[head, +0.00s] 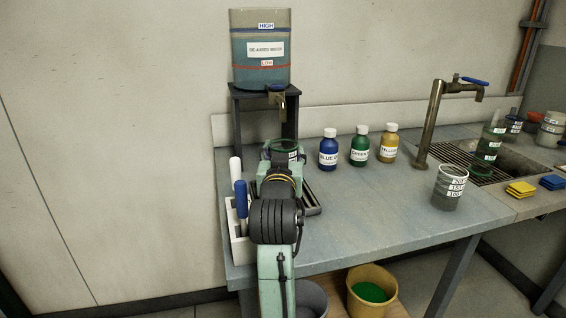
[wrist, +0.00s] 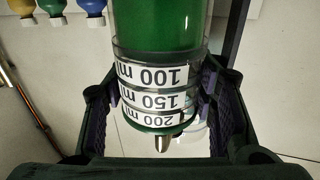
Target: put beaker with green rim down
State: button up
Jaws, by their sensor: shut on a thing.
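The beaker with green rim (wrist: 160,75) is between the two fingers of my gripper (wrist: 158,98) in the wrist view, where the scene appears upside down. Its white 100, 150 and 200 ml labels and green rim show, and its body looks green. My gripper is shut on it. In the head view the beaker (head: 284,146) is at the far left of the bench, in front of the tank stand and below the tank tap (head: 276,92). My gripper (head: 280,165) and arm hide most of it. I cannot tell whether its base touches anything.
A dark tray (head: 314,198) lies partly hidden beside my arm. A white holder (head: 240,247) stands left. Blue (head: 328,150), green (head: 360,146) and yellow (head: 389,144) bottles stand right of the beaker. Another beaker (head: 448,188) stands near the sink. The bench middle is clear.

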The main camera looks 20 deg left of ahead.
jog(key=shift+w+a+f, duration=0.15)
jog(key=shift+w+a, duration=0.15)
jog(key=shift+w, duration=0.2)
jog(key=shift+f, duration=1.55)
jog(key=shift+f, duration=0.2)
jog(key=o, duration=1.3)
jog(key=shift+c, duration=0.2)
